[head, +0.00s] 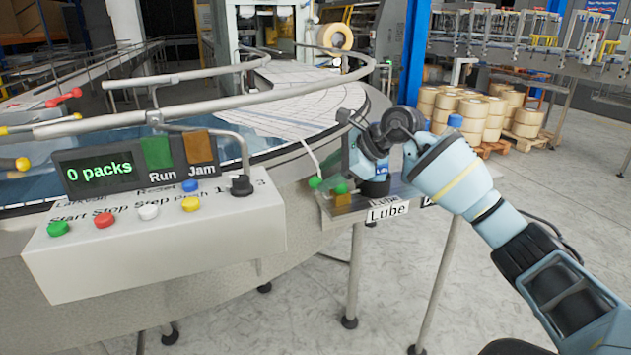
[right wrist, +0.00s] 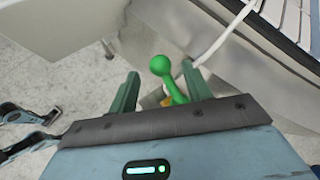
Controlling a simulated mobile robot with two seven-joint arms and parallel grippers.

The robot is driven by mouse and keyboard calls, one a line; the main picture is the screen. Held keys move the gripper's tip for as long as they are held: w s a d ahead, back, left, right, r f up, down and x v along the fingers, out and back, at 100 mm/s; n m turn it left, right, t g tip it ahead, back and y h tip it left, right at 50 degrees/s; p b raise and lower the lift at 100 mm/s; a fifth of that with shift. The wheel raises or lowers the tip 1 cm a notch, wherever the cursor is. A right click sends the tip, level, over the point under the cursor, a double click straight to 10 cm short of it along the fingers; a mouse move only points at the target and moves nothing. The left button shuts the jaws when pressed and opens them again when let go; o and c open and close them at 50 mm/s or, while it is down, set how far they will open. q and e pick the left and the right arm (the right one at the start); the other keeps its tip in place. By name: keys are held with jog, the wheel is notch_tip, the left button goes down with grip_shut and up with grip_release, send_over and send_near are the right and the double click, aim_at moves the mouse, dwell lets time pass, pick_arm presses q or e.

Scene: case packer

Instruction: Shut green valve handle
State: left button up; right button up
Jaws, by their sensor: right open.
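The green valve handle (head: 316,182) sits low on the machine's side, beside the Lube label (head: 388,211). It has a round knob on a short arm above a small brass body (head: 343,200). In the right wrist view the green handle (right wrist: 161,66) shows between the two fingers of my right gripper (right wrist: 158,88). The fingers stand apart on both sides of it, with gaps visible. In the head view my right gripper (head: 338,168) reaches down over the valve from the upper right. My left gripper cannot be made out in the head view.
A control box (head: 155,245) with coloured buttons stands left of the valve. A white hose (head: 311,155) runs down near the handle. The curved conveyor (head: 300,108) lies behind, with a guard rail (head: 215,98) above it. Open floor (head: 520,210) lies to the right.

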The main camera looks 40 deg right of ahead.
aim_at(319, 179)
jog(key=shift+x, duration=2.25)
grip_shut()
